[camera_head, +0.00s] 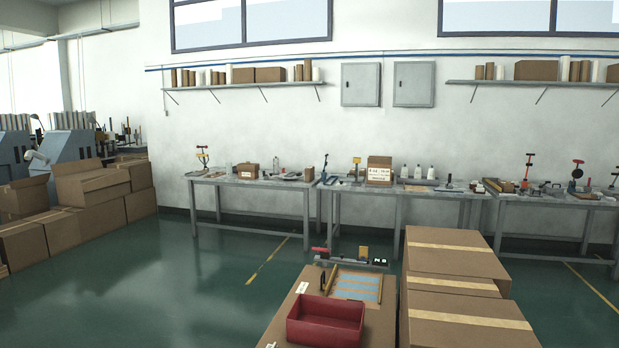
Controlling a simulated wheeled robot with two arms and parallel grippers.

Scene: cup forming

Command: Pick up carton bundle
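Neither of my grippers shows in the head view. Taped brown cartons (458,262) stand stacked close at the lower right, beside a low brown work surface (283,310). More brown cartons are piled on the floor at the left, among them a carton with an open top (92,187). I cannot tell which of these, if any, is the carton bundle. A flat panel with pale blue strips (358,287) lies on the low surface behind a red open bin (325,322).
Long grey benches (250,184) with tools, bottles and small boxes line the back wall. Wall shelves (245,86) hang above. Blue-grey machines (75,152) stand at the far left. The green floor (190,270) is clear between the left cartons and the low surface.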

